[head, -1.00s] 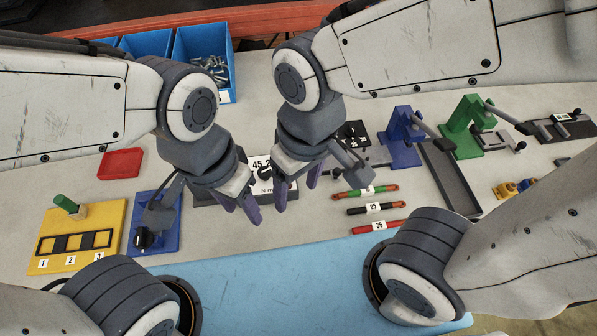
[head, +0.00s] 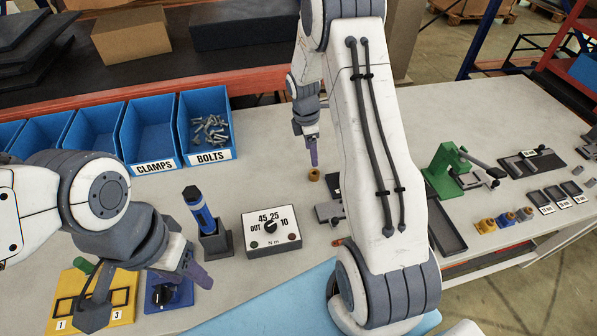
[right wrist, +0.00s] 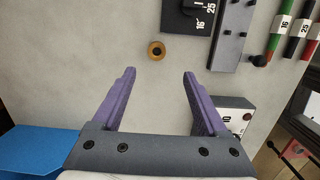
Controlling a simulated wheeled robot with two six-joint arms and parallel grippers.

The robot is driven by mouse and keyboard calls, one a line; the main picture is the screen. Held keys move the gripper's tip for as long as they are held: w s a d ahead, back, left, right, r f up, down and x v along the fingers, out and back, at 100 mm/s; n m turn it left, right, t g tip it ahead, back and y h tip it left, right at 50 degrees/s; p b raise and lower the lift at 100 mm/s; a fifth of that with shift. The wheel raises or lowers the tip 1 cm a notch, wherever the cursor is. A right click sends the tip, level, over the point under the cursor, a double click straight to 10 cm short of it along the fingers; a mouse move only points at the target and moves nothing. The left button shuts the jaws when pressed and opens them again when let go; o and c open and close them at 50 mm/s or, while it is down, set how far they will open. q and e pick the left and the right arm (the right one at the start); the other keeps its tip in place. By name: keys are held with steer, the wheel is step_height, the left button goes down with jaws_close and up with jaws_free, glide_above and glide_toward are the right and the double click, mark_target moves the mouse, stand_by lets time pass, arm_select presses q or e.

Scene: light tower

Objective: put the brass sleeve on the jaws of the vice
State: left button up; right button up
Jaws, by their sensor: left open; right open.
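A small brass-coloured ring, seemingly the brass sleeve (head: 314,174), stands on the bench in the head view. It also shows in the right wrist view (right wrist: 156,50), just beyond and between my fingertips, not touching them. A grey block with a rod and dark knob, apparently the vice (right wrist: 229,38), lies to its right there. It is partly hidden by my right arm in the head view (head: 328,212). My right gripper (right wrist: 159,75) is open and empty. My left gripper (head: 192,271) is open over the blue fixture at the lower left.
A dial box (head: 271,232) and a blue-handled tool in a dark holder (head: 213,240) stand left of centre. Blue bins (head: 207,126) line the back. A green clamp (head: 445,172) and a dark tray (head: 446,228) are at right. Bare bench surrounds the ring.

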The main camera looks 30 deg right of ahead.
glide_above(314, 171)
steer(key=a, duration=0.1)
steer(key=f, duration=0.3)
steer(key=f+p, duration=0.1)
steer(key=f, duration=0.1)
steer(key=shift+s+a+f, duration=0.1)
steer(key=shift+s+f, duration=0.05)
steer(key=shift+s, duration=0.25)
steer(key=shift+f+p, duration=0.35)
steer(key=shift+f, duration=0.25)
steer(key=f, duration=0.1)
steer(key=f+p, duration=0.1)
steer(key=f, duration=0.1)
steer(key=shift+w+d+f, duration=0.1)
steer(key=shift+d+f, duration=0.1)
steer(key=shift+d, duration=0.15)
steer(key=shift+f, duration=0.4)
jaws_close()
